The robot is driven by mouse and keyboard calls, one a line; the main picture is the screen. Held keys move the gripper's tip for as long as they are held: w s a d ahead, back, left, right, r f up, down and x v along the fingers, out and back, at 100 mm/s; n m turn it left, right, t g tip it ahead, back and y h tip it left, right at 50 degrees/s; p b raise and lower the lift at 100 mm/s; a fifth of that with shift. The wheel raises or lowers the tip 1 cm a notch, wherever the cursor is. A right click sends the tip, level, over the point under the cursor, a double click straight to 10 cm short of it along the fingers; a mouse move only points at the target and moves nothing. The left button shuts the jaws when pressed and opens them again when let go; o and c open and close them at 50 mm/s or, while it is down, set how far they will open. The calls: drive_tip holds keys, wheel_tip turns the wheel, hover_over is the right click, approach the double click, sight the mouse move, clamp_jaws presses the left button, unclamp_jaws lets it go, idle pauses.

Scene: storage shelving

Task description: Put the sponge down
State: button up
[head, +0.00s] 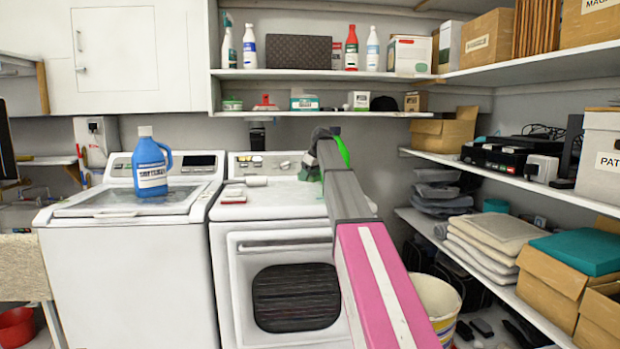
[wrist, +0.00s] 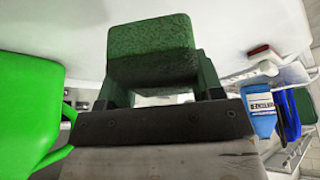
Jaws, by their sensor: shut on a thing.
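The sponge (wrist: 152,52) is a dark green block. In the wrist view it sits between the two fingers of my gripper (wrist: 157,82), which is shut on it. In the head view my gripper (head: 318,155) is over the back right part of the white front-loading machine (head: 290,204). A dark green patch there (head: 309,172) looks like the sponge, close to the machine's top. My arm partly hides this area, and I cannot tell whether the sponge touches the surface.
A small red-and-white item (head: 234,195) and a white one (head: 256,181) lie on the same machine top, to the left. A blue detergent jug (head: 151,164) stands on the left washer (head: 128,202). A shelf (head: 310,75) with bottles hangs above.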

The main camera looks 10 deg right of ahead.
drive_tip(key=w+a+r, duration=0.2)
drive_tip(key=w+a, duration=0.1)
drive_tip(key=a, duration=1.6)
drive_tip(key=w+a+r, duration=0.1)
drive_tip(key=w+a, duration=0.2)
drive_tip(key=a, duration=1.7)
drive_tip(key=w+d+f, duration=0.4)
drive_tip(key=w+d, duration=0.1)
drive_tip(key=w+d+f, duration=0.2)
drive_tip(key=w, duration=0.1)
drive_tip(key=shift+d+f, duration=0.3)
drive_tip(key=shift+d, duration=0.1)
drive_tip(key=shift+d+f, duration=0.1)
drive_tip(key=shift+f, duration=1.95)
drive_tip(key=shift+f, duration=0.15)
drive_tip(key=o, duration=0.8)
drive_tip(key=shift+o, duration=0.2)
